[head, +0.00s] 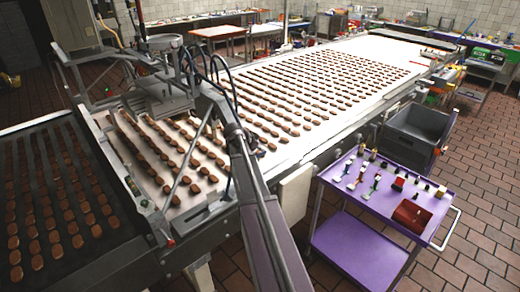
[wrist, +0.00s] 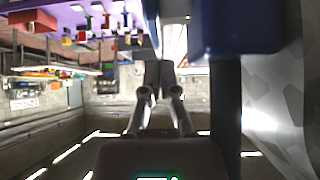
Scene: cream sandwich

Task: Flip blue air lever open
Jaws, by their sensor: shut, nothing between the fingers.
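A dark blue part (wrist: 225,28) fills the upper right of the wrist view, close to the camera. It may be the blue air lever or its housing, but I cannot tell which. My gripper (wrist: 160,76) is shut and empty in the middle of the wrist view, with its fingers pointing up the picture. The blue part is to the right of the fingertips; whether they touch cannot be told. In the head view my arm reaches up to the machine, and neither the gripper nor a blue lever can be made out there.
The conveyor (head: 345,52) carries many rows of brown biscuits beside the machine (head: 160,85). A purple cart (head: 340,208) with small tools and a red-brown bin (head: 411,216) stands at the right. A grey open crate (head: 415,128) is behind it. Brick floor (head: 480,225) is clear at far right.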

